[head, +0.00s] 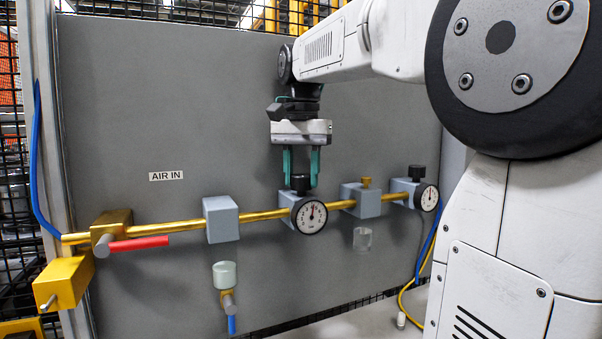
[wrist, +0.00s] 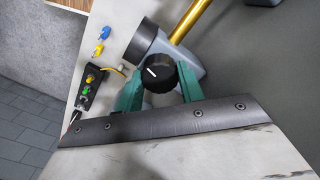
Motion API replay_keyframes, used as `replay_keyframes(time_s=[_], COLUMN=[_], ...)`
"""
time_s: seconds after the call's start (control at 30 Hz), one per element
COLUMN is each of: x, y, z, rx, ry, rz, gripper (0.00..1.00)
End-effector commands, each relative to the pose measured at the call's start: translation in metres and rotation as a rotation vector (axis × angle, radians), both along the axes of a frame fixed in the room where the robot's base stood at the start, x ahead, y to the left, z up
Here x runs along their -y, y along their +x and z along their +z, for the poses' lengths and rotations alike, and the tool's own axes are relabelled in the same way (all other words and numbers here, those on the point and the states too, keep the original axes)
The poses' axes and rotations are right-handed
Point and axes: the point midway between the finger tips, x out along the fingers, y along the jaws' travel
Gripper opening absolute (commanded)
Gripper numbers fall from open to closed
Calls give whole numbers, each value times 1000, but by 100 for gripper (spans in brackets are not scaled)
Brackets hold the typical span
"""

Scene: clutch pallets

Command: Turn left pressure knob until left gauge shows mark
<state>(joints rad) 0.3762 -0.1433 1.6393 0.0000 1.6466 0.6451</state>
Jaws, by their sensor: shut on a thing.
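The left pressure knob (head: 300,182) is black and sits on top of the grey left regulator block. In the wrist view the knob (wrist: 158,73) is round with a ribbed rim and a white line pointing to the upper left. My gripper (head: 301,180) comes straight down from above, its green fingers shut on the knob from both sides. The left gauge (head: 309,216) faces front below the knob, with a white dial; its needle points nearly straight up. A red spot shows near the needle, too small to tell exactly. In the wrist view the gauge face is hidden.
A brass pipe (head: 260,215) runs across the grey panel (head: 120,110). A red-handled valve (head: 138,244) is at left. At right are a second black knob (head: 417,171) and a right gauge (head: 429,198). A control box with coloured buttons (wrist: 88,85) shows in the wrist view.

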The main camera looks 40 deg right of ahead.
Motion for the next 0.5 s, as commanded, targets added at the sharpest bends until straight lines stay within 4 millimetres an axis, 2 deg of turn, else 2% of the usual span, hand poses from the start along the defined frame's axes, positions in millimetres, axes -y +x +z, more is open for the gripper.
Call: replay_keyframes(time_s=[0.5], x=[0], y=[1], z=[1], rx=[4], ry=[-1], rz=[-57], gripper=[15])
